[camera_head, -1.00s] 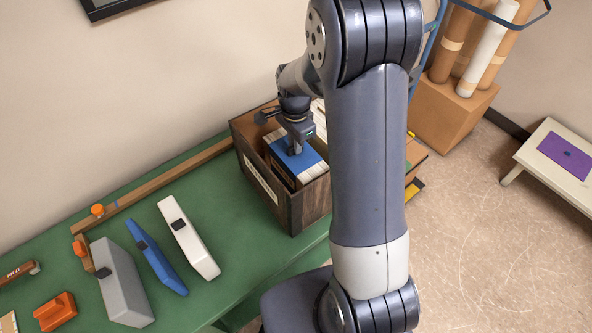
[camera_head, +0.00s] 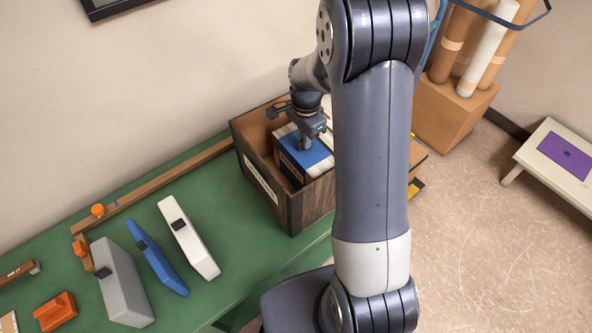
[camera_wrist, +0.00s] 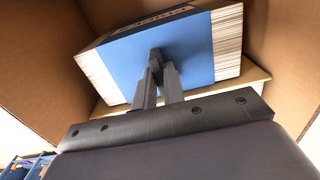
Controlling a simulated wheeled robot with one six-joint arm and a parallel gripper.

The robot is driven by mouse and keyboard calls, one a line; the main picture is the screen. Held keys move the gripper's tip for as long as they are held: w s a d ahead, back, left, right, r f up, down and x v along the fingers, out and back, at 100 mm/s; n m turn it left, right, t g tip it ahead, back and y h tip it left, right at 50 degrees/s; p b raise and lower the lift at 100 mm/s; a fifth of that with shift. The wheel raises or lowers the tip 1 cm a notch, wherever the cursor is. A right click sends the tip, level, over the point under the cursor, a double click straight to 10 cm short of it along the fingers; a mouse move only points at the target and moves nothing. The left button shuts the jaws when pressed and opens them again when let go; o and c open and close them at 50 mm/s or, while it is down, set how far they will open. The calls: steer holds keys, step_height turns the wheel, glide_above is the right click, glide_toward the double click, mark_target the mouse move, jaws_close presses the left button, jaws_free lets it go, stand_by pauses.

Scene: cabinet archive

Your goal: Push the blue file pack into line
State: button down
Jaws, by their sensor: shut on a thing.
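The blue file pack (camera_head: 317,158) is inside the dark wooden box (camera_head: 307,207) on the green table. It has a blue cover and pale, layered page edges. It also shows in the wrist view (camera_wrist: 200,50), tilted in the picture, with a dark tab on its blue face. My gripper (camera_head: 303,147) reaches down into the box. In the wrist view, the gripper's fingers (camera_wrist: 157,75) are close together at the dark tab, shut on the pack. Pale-edged packs behind it are mostly hidden by my arm.
Grey (camera_head: 122,285), blue (camera_head: 157,260) and white (camera_head: 190,240) slabs with dark tabs lie on the green table (camera_head: 215,285), left of the box. A wooden rail (camera_head: 160,188) runs along the back. Box walls stand close around my gripper.

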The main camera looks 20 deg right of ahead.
steer(key=shift+w+d, duration=0.15)
steer(key=shift+d, duration=0.2)
steer(key=shift+f, duration=0.15)
steer(key=c, duration=1.4)
jaws_free()
steer(key=shift+c, duration=0.2)
steer(key=shift+c, duration=0.3)
